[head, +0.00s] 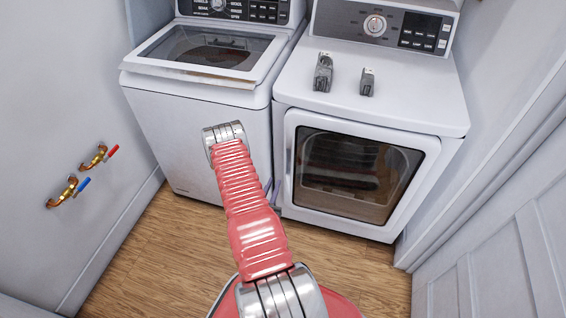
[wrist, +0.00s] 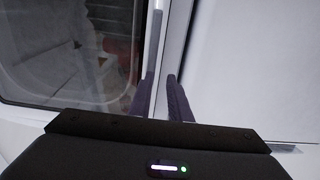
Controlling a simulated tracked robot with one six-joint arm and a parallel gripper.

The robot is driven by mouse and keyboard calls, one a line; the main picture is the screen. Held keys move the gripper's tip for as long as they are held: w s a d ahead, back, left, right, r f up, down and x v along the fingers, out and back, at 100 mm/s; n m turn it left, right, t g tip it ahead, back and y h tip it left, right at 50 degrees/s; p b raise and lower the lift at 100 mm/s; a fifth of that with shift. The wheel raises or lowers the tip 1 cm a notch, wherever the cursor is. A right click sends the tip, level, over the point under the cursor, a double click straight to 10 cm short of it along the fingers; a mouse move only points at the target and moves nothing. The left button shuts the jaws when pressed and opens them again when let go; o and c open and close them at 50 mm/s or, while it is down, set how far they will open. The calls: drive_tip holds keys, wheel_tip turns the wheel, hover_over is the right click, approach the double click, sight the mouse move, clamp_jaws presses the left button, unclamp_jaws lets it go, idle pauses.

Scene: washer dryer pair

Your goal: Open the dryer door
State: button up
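The white dryer (head: 375,125) stands at the right in the head view. Its door (head: 290,150), with a large dark glass window (head: 355,175), looks shut. A slim upright handle (head: 288,163) shows along the door's left edge. In the wrist view my gripper's two dark fingers (wrist: 165,90) stand a little apart at a pale upright strip beside the window (wrist: 75,55). I cannot tell whether they touch the strip.
The white washer (head: 200,135) stands close on the dryer's left. Two small grey objects (head: 323,73) (head: 367,82) sit on the dryer top. Taps (head: 70,190) stick out of the left wall. A panelled white door (head: 510,260) is at the right. Wooden floor (head: 150,235) is free in front.

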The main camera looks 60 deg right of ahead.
sight(284, 159)
drive_tip(key=shift+s, duration=0.15)
drive_tip(key=d, duration=0.4)
drive_tip(key=w+d, duration=0.1)
drive_tip(key=d, duration=0.4)
drive_tip(key=w+d, duration=0.1)
drive_tip(key=d, duration=0.3)
drive_tip(key=shift+w+d, duration=0.1)
drive_tip(key=shift+d, duration=0.25)
drive_tip(key=shift+c, duration=0.5)
clamp_jaws()
